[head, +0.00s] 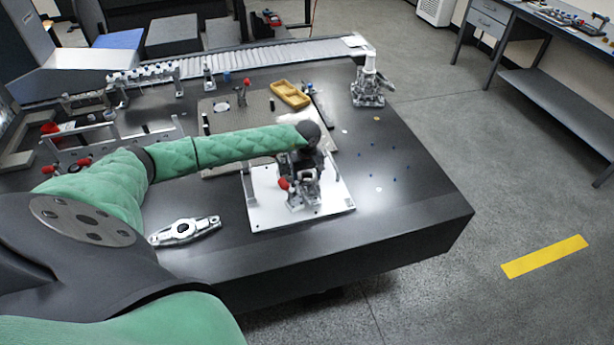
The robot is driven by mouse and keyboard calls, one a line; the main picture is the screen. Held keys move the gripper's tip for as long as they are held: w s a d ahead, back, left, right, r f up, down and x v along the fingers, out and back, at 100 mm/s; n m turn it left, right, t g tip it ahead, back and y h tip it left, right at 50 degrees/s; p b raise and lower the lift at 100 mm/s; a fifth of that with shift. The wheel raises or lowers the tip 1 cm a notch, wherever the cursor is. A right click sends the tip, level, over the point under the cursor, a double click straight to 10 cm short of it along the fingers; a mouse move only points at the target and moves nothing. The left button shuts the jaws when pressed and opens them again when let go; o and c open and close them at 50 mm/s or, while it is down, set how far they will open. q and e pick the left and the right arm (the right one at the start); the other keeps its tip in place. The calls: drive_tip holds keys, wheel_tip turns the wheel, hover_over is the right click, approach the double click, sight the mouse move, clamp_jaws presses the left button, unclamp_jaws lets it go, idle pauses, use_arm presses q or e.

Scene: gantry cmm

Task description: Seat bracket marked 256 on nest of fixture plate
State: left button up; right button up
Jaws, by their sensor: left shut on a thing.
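The white fixture plate (265,212) lies near the front edge of the dark table. My left gripper (301,185) is over the plate, pointing down, and is shut on a grey metal bracket (304,203). The bracket is at or just above the plate's fittings; I cannot tell whether it touches the nest, which is mostly hidden. A red clamp tip or handle (284,183) shows beside the gripper. A second silver bracket (185,231) lies flat on the table, left of the plate. No marking is readable on either bracket. My right gripper is not in view.
A grey perforated plate (222,120) with a yellow tray (290,94) lies behind the fixture plate. A metal fixture (369,87) stands at the back right. Racks and clamps (110,145) fill the left. The table's right part (405,190) is mostly clear, with small blue dots.

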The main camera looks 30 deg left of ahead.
use_arm(q)
drive_tip(key=shift+f, duration=0.2)
drive_tip(key=o, duration=1.4)
drive_tip(key=shift+o, duration=0.2)
drive_tip(key=shift+r+p, duration=0.55)
drive_tip(key=shift+r, duration=3.4)
